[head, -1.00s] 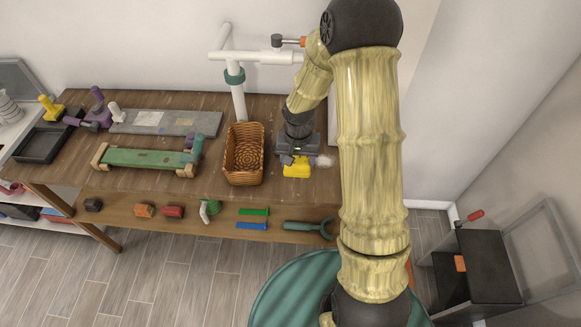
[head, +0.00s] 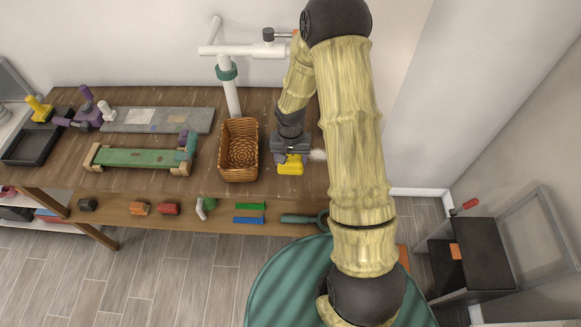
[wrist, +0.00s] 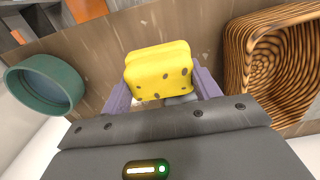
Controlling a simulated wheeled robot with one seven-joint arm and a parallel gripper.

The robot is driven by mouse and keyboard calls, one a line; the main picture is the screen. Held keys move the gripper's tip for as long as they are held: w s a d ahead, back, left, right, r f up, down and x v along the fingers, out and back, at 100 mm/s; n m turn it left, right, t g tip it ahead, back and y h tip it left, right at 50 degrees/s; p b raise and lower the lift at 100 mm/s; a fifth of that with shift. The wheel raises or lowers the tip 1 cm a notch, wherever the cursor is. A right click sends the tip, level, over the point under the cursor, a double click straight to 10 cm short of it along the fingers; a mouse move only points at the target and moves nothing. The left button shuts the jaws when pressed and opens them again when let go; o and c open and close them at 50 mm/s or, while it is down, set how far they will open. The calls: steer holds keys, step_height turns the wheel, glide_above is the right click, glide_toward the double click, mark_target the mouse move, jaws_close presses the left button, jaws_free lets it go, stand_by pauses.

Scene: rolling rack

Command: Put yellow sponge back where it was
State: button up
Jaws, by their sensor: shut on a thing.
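The yellow sponge (head: 290,168) is at the end of my arm, over the wooden table just right of the wicker basket. In the wrist view the sponge (wrist: 158,70) has dark spots and sits between the two purple fingers. My gripper (head: 291,156) is shut on it; it also shows in the wrist view (wrist: 165,92). I cannot tell whether the sponge touches the tabletop. The wicker basket (head: 223,160) stands upright, and it looks empty.
A white pipe with a teal collar (head: 227,72) rises behind the basket. A green bench-like piece (head: 135,158), a grey board (head: 180,120) and a black tray (head: 32,148) lie to the left. Small blocks line the front ledge (head: 110,209).

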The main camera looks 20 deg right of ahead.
mark_target(291, 169)
steer(key=shift+f, duration=0.55)
steer(key=shift+f+p, duration=0.65)
steer(key=shift+f, duration=1.45)
steer(key=o, duration=0.9)
steer(key=shift+r, duration=0.1)
step_height(291, 169, up, 12)
steer(key=b, duration=0.3)
